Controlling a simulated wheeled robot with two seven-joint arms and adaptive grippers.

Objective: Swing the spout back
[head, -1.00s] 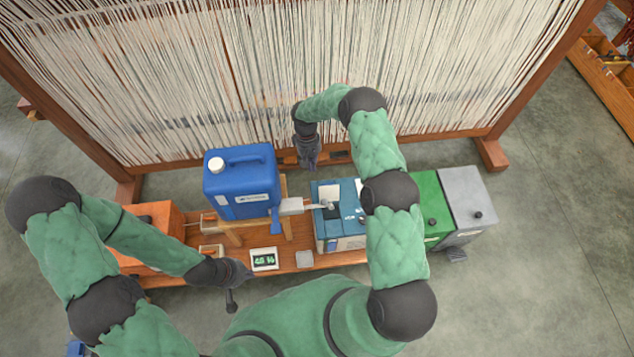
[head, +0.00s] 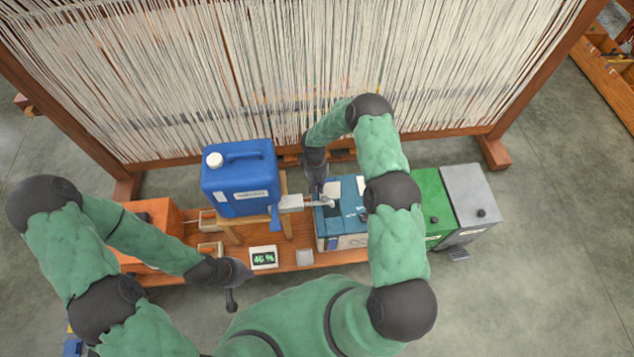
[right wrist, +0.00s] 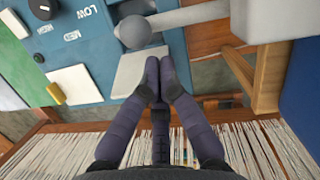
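The grey spout (head: 291,202) sticks out to the right from below the blue canister (head: 240,181), over the blue box (head: 346,225). Its rounded grey end knob (head: 327,201) is above the box's top. In the right wrist view the spout (right wrist: 190,14) crosses the top, with the knob (right wrist: 135,31) at its left end. My right gripper (head: 319,189) is just behind the knob; its fingertips (right wrist: 159,63) are together and empty, and I cannot tell whether they touch it. My left gripper (head: 232,300) hangs at the bench's front edge; its fingers are unclear.
A display (head: 263,257) reading about 40 % and a small grey plate (head: 304,257) lie on the wooden bench. An orange box (head: 152,220) stands left, green (head: 430,190) and grey (head: 467,200) boxes right. The loom's threads (head: 300,70) rise close behind.

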